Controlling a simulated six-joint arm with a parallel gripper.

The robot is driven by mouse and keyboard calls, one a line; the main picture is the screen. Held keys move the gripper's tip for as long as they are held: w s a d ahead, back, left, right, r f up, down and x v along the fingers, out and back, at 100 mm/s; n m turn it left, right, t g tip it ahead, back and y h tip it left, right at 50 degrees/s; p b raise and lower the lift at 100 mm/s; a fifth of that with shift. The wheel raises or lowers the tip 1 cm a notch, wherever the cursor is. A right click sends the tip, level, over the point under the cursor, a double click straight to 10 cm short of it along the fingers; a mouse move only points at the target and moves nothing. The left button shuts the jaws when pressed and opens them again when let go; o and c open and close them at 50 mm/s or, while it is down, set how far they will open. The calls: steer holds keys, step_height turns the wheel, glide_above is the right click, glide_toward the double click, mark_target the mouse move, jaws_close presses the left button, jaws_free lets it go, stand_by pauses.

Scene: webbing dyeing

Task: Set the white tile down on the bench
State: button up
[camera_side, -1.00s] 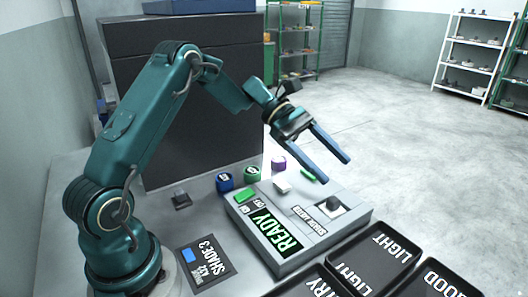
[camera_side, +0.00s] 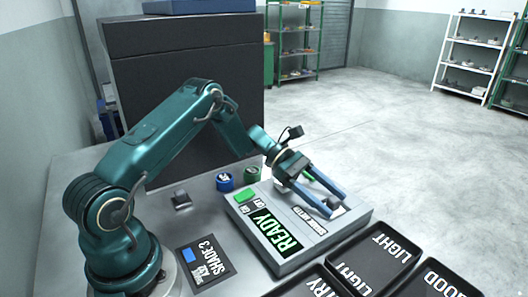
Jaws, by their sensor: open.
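My gripper (camera_side: 334,204) is open, its two blue fingers pointing down and right over the right part of the grey shade meter (camera_side: 296,262). The fingertips are around or just above the meter's dark sensor spot, where a small greyish piece partly shows between them. I cannot tell whether they touch anything. A small white piece (camera_side: 279,187), possibly the white tile, lies near the meter's back edge, mostly hidden behind my gripper. The meter's screen reads READY. The bench (camera_side: 205,215) is grey metal.
Black trays (camera_side: 372,257), some marked LIGHT, stand at the front right. A SHADE 3 card (camera_side: 208,264) lies left of the meter. A blue pot (camera_side: 225,182) and a green pot (camera_side: 252,174) stand behind it. Bare bench shows left of the meter.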

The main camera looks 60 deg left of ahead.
jaws_close()
